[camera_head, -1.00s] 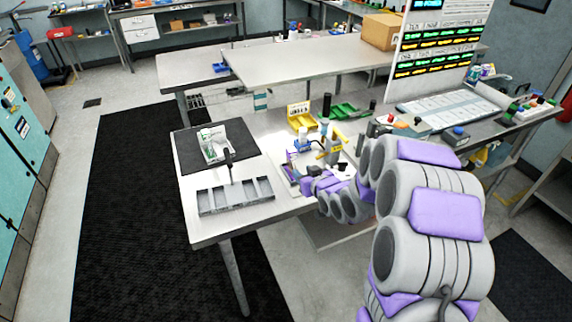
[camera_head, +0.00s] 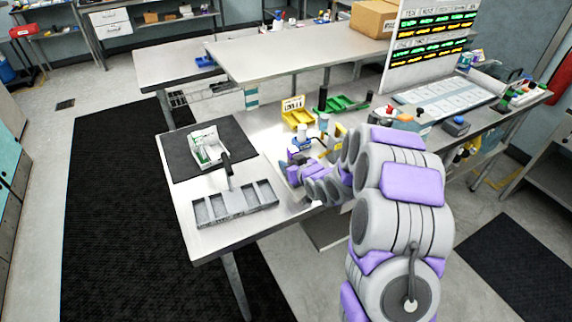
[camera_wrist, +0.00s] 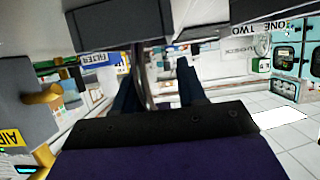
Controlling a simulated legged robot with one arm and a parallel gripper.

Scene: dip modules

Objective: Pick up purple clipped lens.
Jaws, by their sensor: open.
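I cannot clearly pick out the purple clipped lens in either view. In the head view, my arm reaches over the right part of the near bench (camera_head: 222,243), and my gripper's tips are hard to tell from the small items around them. In the wrist view, which looks upside down, my gripper (camera_wrist: 160,84) shows as two dark fingers set apart. A grey curved piece passes between them in the picture, and I cannot tell whether it touches them. No lens shows held.
A grey compartment tray (camera_head: 236,205) stands at the bench's front. A white holder with green parts (camera_head: 207,148) sits on a black mat (camera_head: 180,165). Yellow (camera_head: 296,116) and green bins (camera_head: 345,104) and a black cylinder (camera_head: 322,98) stand behind my arm. A sign board (camera_head: 430,45) rises at back right.

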